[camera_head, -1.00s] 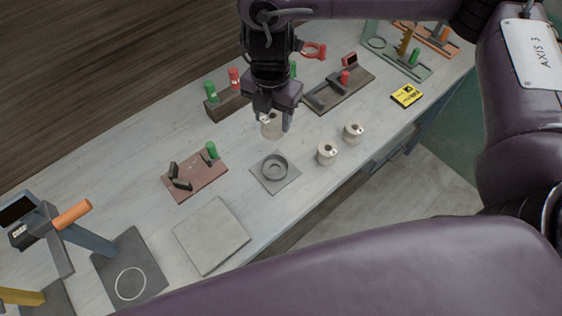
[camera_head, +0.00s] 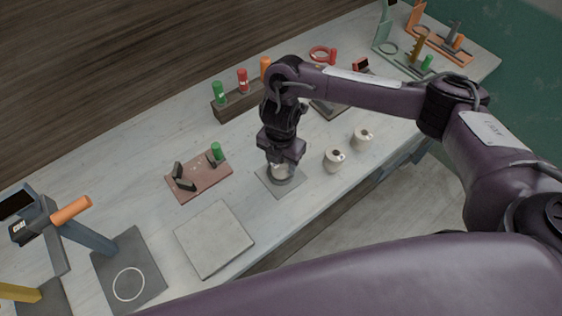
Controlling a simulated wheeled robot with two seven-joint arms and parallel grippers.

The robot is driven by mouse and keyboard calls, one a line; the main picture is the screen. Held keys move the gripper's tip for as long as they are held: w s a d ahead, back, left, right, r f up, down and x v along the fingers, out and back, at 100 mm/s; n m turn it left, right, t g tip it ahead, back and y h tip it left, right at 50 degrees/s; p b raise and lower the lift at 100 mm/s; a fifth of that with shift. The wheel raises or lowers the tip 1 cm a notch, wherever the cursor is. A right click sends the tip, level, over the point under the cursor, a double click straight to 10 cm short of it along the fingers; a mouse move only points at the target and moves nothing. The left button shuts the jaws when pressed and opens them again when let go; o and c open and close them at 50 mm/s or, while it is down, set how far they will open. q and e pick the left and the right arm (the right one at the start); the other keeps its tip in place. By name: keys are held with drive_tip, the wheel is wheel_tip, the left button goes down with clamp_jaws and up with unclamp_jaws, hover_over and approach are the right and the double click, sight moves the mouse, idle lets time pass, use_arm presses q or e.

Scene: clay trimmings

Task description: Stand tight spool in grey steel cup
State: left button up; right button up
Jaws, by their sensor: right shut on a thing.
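My right gripper (camera_head: 280,161) points down and is shut on a pale cream spool (camera_head: 279,170). The spool looks upright. It is at the grey steel cup (camera_head: 285,181), a low round cup on a square grey plate (camera_head: 296,188). The gripper and spool hide most of the cup, and I cannot tell whether the spool rests on its floor. Two similar cream spools, one (camera_head: 333,163) nearer and one (camera_head: 362,142) farther, stand upright to the right of the cup. My left gripper is not in view.
A reddish-brown board (camera_head: 196,187) with a green cylinder (camera_head: 216,151) lies left of the cup. A bare grey slab (camera_head: 214,239) is at the front. A dark rack (camera_head: 238,103) with coloured cylinders stands behind. The table edge runs close on the right.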

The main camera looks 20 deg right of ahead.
drive_tip(key=shift+w+f, duration=0.1)
drive_tip(key=shift+f, duration=0.1)
drive_tip(key=shift+f, duration=0.15)
drive_tip(key=o, duration=1.2)
drive_tip(key=shift+o, duration=0.2)
drive_tip(key=shift+r, duration=0.3)
wheel_tip(320, 180, up, 12)
drive_tip(key=p, duration=0.1)
drive_tip(key=shift+f, duration=0.1)
